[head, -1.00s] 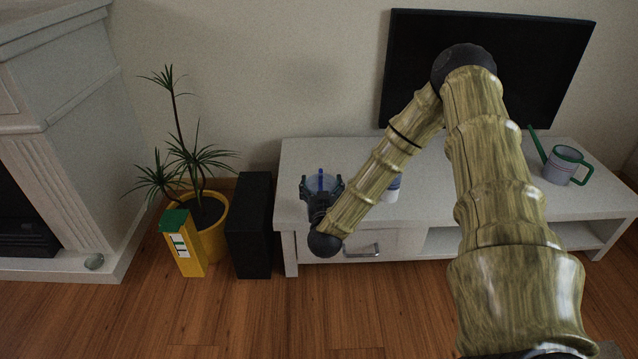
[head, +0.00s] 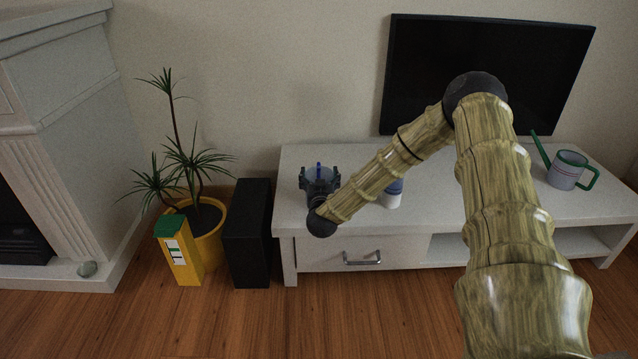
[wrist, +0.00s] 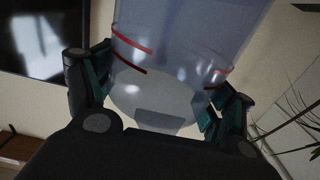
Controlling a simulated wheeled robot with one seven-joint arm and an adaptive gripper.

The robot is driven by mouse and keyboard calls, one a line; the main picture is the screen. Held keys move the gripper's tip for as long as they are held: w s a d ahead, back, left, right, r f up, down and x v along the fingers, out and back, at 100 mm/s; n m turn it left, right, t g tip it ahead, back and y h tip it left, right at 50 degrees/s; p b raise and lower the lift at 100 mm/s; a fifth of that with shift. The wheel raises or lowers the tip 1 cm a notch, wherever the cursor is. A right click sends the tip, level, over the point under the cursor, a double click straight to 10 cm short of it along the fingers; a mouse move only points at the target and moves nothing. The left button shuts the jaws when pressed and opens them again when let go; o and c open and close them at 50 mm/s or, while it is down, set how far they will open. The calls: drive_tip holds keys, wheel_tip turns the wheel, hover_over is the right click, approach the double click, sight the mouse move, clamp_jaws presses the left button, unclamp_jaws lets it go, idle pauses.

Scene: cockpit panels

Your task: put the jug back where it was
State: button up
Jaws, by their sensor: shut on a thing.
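The jug is a clear bluish vessel with red lines on its side. It fills the middle of the wrist view (wrist: 185,45), between the two fingers. In the head view only its bluish upper part (head: 319,174) shows; my gripper (head: 320,186) hides the rest. My gripper, also in the wrist view (wrist: 165,88), is shut around the jug's sides. It is over the left end of the white TV stand (head: 440,209). I cannot tell whether the jug's base touches the stand's top.
A blue-and-white container (head: 393,195) stands on the stand, partly behind my arm. A watering can (head: 565,172) is at the right end, with a TV (head: 430,70) behind. A black speaker (head: 247,235), yellow box (head: 178,252) and potted plant (head: 212,245) stand left of the stand.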

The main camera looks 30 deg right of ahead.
drive_tip(key=shift+f, duration=0.55)
drive_tip(key=o, duration=1.8)
drive_tip(key=shift+f, duration=0.15)
